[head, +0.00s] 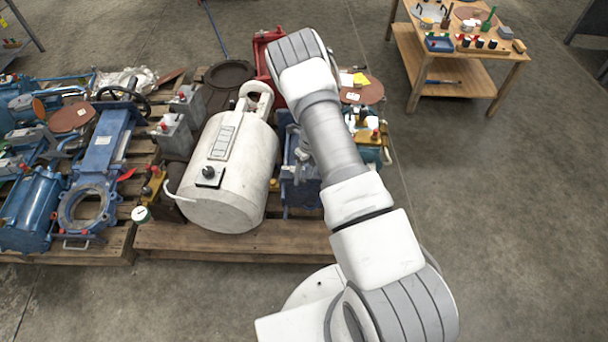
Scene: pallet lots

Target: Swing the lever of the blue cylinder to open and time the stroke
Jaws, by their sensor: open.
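A blue cylinder (32,208) lies on the left pallet at the left edge, with a small red knob near its upper end. Another blue part (297,172) stands on the pallet right of the white tank, partly behind my arm. I cannot tell which of these is the task's cylinder. A small red lever (127,175) shows beside a blue gate valve. No lever on the blue part by my arm can be made out. My arm reaches up over the right side of the pallet and bends at the top. My gripper is not visible.
A white tank (228,165) fills the middle of the wooden pallet (235,240). A blue gate valve (98,165) with a handwheel stands left of it. A wooden bench (478,68) with small parts stands at the upper right. The concrete floor at right is clear.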

